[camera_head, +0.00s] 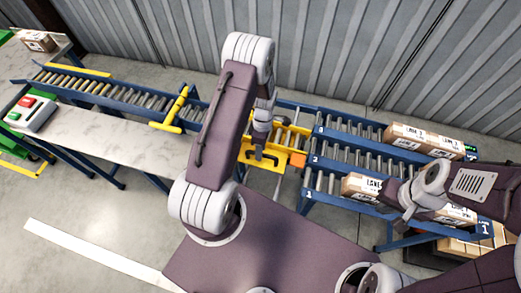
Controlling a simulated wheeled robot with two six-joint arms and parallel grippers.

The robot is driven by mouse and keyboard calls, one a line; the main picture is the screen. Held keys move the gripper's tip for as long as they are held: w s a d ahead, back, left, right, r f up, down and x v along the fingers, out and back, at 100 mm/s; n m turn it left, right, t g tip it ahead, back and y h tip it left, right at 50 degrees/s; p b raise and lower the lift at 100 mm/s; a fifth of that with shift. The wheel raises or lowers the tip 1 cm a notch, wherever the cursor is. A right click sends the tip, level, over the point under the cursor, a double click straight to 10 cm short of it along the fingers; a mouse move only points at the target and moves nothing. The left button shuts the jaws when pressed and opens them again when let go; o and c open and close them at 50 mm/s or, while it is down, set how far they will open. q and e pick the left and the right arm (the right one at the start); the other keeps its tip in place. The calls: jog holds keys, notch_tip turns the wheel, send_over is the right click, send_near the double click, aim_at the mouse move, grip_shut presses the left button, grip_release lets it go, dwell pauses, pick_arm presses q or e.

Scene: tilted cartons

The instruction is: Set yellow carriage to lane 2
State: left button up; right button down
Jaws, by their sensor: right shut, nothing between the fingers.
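The yellow carriage (297,135) sits at the left ends of the three numbered lanes, partly hidden behind my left arm. Its orange block (298,158) is close to the label of lane 2 (335,163); exact alignment is hard to tell. My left gripper (262,158) points down at the carriage's near side, and its fingers overlap the yellow frame. I cannot tell whether they grip it. My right gripper (408,213) is shut and empty over lane 1 (322,184), near cartons.
Cartons lie on lane 3 (415,137) and on lane 1 (360,186). A roller conveyor (105,93) with a yellow stop bar (178,108) leads in from the left. A control box with a red button (30,110) stands on the left table. A carton (38,41) sits far left.

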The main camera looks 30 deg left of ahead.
pick_arm(q)
notch_tip(320, 180, up, 8)
jog(key=w, duration=0.1)
jog(key=shift+w+a+r+b, duration=0.2)
jog(key=shift+w+r+b, duration=0.05)
jog(key=shift+w+b, duration=0.1)
jog(key=s+d+r+m+t, duration=0.1)
jog(key=d+r+m+t, duration=0.3)
jog(key=r, duration=0.6)
jog(key=s+d+m, duration=0.2)
jog(key=s+m, duration=0.7)
jog(key=m, duration=0.7)
jog(key=shift+s+d+f+g, duration=0.2)
jog(key=shift+d+g, duration=0.1)
jog(key=shift+d, duration=0.05)
